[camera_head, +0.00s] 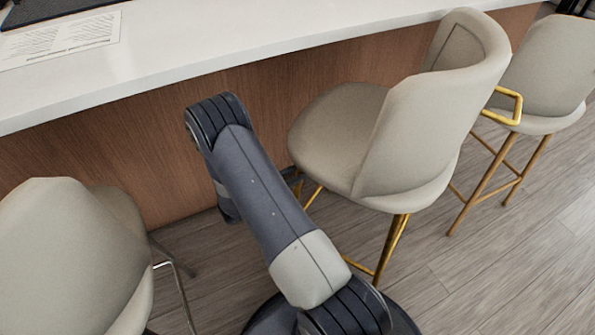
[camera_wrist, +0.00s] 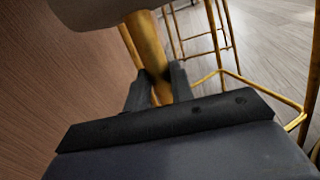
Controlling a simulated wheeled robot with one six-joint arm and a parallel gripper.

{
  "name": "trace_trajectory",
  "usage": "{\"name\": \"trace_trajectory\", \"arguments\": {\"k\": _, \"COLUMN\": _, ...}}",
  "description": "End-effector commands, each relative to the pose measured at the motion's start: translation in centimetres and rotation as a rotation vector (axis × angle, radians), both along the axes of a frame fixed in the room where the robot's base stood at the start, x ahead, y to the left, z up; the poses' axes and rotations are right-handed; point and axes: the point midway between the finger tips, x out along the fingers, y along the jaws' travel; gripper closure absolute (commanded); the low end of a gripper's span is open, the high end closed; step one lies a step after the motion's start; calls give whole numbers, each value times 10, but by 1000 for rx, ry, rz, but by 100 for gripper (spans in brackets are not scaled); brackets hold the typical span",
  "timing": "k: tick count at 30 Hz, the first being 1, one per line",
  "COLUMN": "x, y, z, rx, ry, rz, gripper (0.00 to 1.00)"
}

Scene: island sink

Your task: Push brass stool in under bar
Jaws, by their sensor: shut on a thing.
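The brass stool (camera_head: 430,130) has a cream seat and curved back, gold legs and a gold bar behind its back. It stands upright at the bar, its seat front close to the wooden bar panel (camera_head: 290,85) and near the white counter edge. My gripper (camera_wrist: 160,78) is shut around one of its gold legs (camera_wrist: 147,45), just below the seat, in the wrist view. In the head view my arm hides most of the gripper, beside the seat's left side.
A cream stool (camera_head: 70,260) with silvery legs stands at the lower left. Another cream stool with gold legs (camera_head: 550,75) stands close by at the upper right. The white counter (camera_head: 200,35) overhangs the panel. Wood floor (camera_head: 500,260) is clear at the lower right.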

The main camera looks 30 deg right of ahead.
Motion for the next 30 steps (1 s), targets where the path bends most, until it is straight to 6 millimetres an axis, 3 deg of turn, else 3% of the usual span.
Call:
{"name": "trace_trajectory", "arguments": {"k": 11, "x": -4, "y": 3, "z": -1, "rx": 2, "ry": -1, "rz": -7, "gripper": 100}}
{"name": "trace_trajectory", "arguments": {"k": 12, "x": -4, "y": 3, "z": -1, "rx": 2, "ry": -1, "rz": -7, "gripper": 76}}
{"name": "trace_trajectory", "arguments": {"k": 18, "x": -3, "y": 3, "z": 0, "rx": 1, "ry": 0, "rz": -4, "gripper": 60}}
{"name": "trace_trajectory", "arguments": {"k": 21, "x": -3, "y": 3, "z": 0, "rx": 1, "ry": 0, "rz": -3, "gripper": 52}}
{"name": "trace_trajectory", "arguments": {"k": 30, "x": -2, "y": 7, "z": 0, "rx": 1, "ry": 0, "rz": -1, "gripper": 52}}
